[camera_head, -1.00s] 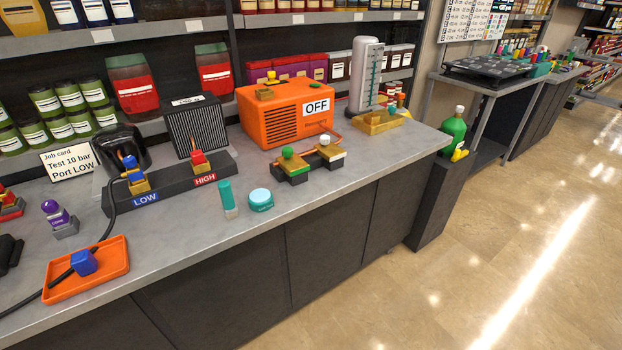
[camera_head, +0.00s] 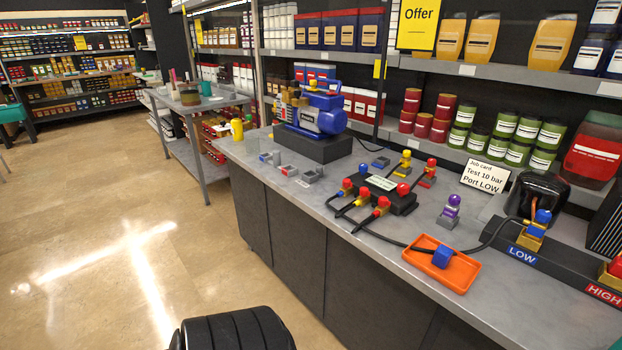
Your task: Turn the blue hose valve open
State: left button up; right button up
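A black manifold block (camera_head: 385,192) lies on the grey counter with a blue knob (camera_head: 363,170) and a red knob (camera_head: 403,189) on it. A blue hose end (camera_head: 442,256) lies in an orange tray (camera_head: 464,280), joined to a black hose. I cannot tell which blue part is the hose valve or whether it is open. Neither of my grippers is in view.
A blue pump (camera_head: 320,113) stands on a dark base at left. A purple-topped fitting (camera_head: 452,205) stands behind the tray. A job card (camera_head: 485,175) reads Test 10 bar, Port LOW. The LOW/HIGH block (camera_head: 560,268) is at right. The floor (camera_head: 130,220) at left is clear.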

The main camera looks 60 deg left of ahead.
aim_at(347, 183)
jog(key=u, duration=1.6)
jog(key=i+j+z, duration=0.35)
jog(key=j, duration=0.25)
jog(key=i+j+z, duration=0.2)
jog(key=k+j, duration=0.05)
jog(key=j, duration=0.05)
